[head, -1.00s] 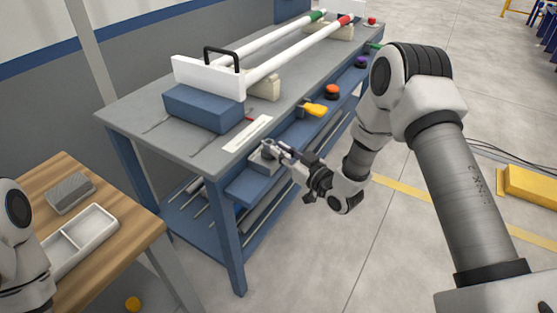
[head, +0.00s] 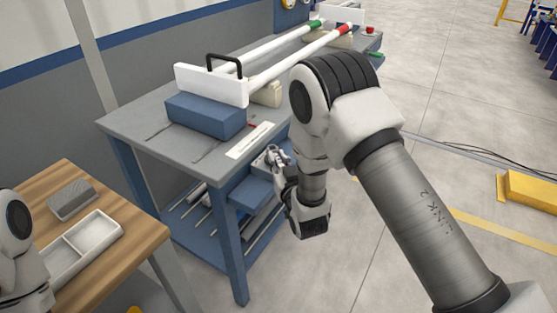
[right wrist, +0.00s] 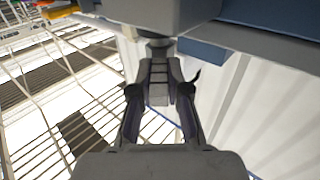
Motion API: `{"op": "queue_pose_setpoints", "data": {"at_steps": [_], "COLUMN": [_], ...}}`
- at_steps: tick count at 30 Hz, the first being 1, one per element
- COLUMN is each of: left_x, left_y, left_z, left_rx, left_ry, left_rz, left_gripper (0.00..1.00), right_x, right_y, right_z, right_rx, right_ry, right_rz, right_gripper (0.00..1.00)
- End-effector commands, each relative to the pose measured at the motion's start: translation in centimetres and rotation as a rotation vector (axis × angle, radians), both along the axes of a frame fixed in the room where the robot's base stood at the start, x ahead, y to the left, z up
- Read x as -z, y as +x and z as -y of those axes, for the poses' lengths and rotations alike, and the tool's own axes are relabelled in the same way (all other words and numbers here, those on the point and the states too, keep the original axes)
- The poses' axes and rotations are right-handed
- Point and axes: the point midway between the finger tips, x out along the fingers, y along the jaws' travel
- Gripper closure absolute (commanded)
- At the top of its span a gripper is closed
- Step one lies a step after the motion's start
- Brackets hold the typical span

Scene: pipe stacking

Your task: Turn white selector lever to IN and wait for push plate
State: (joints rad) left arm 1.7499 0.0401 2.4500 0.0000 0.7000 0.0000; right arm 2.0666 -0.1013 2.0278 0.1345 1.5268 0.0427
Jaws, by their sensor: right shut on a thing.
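My right gripper (head: 276,154) is at the grey selector block (head: 262,163) on the front side of the blue workbench. In the right wrist view its fingers (right wrist: 159,58) are closed on a small part under the grey housing (right wrist: 165,12), which I take to be the selector lever. The lever's colour and the IN mark cannot be made out. A white upright plate with a black handle (head: 210,84) stands at the near end of two white pipes (head: 300,57) on the bench; I cannot tell if it is the push plate. My left gripper is out of view.
A blue block (head: 205,116) sits before the white plate. A white label strip (head: 250,140) lies along the bench edge. A wooden table (head: 145,238) with a white divided tray (head: 82,245) is at left. My right arm hides part of the bench front.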

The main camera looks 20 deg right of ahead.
Motion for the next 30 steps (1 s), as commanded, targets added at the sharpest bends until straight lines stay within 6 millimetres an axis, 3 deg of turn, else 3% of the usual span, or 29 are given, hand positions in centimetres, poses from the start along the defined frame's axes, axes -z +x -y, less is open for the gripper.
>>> {"op": "queue_pose_setpoints", "data": {"at_steps": [5, 6, 8, 20, 30], "left_x": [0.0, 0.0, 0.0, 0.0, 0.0], "left_y": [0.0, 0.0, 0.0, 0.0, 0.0], "left_z": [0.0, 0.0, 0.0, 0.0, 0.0], "left_rx": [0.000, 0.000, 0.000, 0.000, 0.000], "left_ry": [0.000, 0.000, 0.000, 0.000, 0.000], "left_rz": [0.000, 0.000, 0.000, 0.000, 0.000], "left_gripper": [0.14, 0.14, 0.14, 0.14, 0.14], "right_x": [-0.2, -0.2, -0.2, 0.0, 0.1], "right_y": [0.1, 0.1, 0.1, -0.8, -8.8], "right_z": [0.0, 0.0, 0.0, -0.1, -0.5], "right_rx": [-0.002, -0.002, -0.002, -0.002, -0.004], "right_ry": [0.000, 0.000, 0.000, -0.001, -0.002], "right_rz": [0.005, 0.005, 0.005, 0.001, -0.003], "right_gripper": [1.00, 0.78, 0.59, 0.59, 0.59]}}
